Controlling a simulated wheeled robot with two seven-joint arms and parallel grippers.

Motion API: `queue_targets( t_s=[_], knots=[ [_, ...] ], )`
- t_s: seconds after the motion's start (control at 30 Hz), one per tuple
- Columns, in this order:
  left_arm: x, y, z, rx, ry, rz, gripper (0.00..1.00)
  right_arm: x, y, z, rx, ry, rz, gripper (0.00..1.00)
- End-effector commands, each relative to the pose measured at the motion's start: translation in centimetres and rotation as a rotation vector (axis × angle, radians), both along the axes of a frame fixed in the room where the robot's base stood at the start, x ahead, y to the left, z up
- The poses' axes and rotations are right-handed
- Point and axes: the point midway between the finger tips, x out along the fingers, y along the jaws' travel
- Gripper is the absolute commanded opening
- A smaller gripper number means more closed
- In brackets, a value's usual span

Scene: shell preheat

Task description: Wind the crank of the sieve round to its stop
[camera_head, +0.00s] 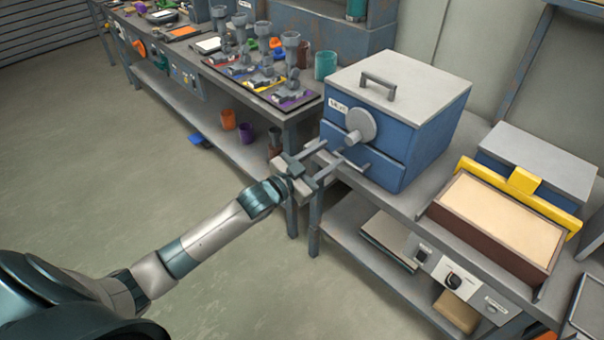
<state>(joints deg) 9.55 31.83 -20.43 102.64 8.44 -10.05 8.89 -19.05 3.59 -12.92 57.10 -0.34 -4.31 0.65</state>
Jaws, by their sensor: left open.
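The sieve looks to be the blue box (406,145) with a grey lid and a bar handle, standing on the workbench. Its crank (362,122) is a grey round disc on the front face, with a short knob (352,139) sticking out at its lower left. A small white label sits beside the disc, too small to read surely. My left gripper (333,155) is open and empty, its two fingers pointing at the box front just below and left of the knob. I see no clear contact with it. My right gripper is not in view.
A sand-coloured tray (502,222) with a yellow bar (522,181) lies right of the box. A neighbouring bench on the left holds several grey stands (291,55) and cups, including a teal one (326,65). The floor at left is mostly open.

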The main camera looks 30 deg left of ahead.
Motion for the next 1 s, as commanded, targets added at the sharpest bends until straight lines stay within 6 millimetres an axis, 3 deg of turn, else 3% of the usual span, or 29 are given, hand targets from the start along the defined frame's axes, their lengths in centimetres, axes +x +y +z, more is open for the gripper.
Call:
queue_targets(
  t_s=[0.2,0.5,1.0],
  knots=[
    [-3.8,1.4,-0.3,0.001,0.003,0.0,0.43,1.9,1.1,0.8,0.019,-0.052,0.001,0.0],
    [-7.6,2.8,-0.2,0.002,0.002,0.001,0.43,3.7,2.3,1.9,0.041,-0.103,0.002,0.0],
    [-8.6,3.1,0.0,0.001,0.001,0.0,0.43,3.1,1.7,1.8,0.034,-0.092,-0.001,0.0]
  ],
)
